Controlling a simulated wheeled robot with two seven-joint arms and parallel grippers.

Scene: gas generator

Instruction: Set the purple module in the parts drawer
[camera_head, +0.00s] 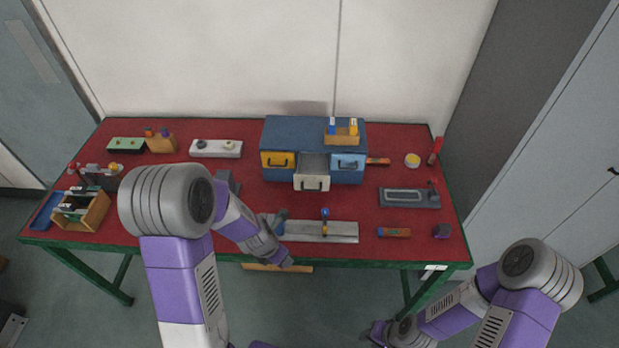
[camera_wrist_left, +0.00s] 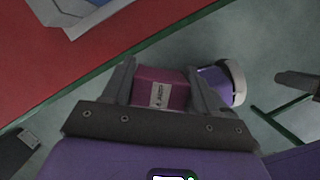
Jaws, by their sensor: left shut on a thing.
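In the left wrist view, the purple module (camera_wrist_left: 158,88), a magenta-purple block with a white printed label, sits between the two fingers of my left gripper (camera_wrist_left: 160,72), which is shut on it. In the head view my left arm reaches over the table's front edge, short of the cabinet; the module cannot be made out there. The parts drawer (camera_head: 312,183), with a pale front and dark handle, stands pulled open in the middle of the blue cabinet (camera_head: 290,135). My right gripper (camera_head: 378,332) is low at the bottom right, off the table; its jaws are unclear.
A yellow drawer (camera_head: 278,159) and a light-blue drawer (camera_head: 347,162) flank the open one. A grey metal plate (camera_head: 335,232) lies in front. A small dark purple block (camera_head: 441,231) is at the front right. A wooden box (camera_head: 82,211) stands at the left.

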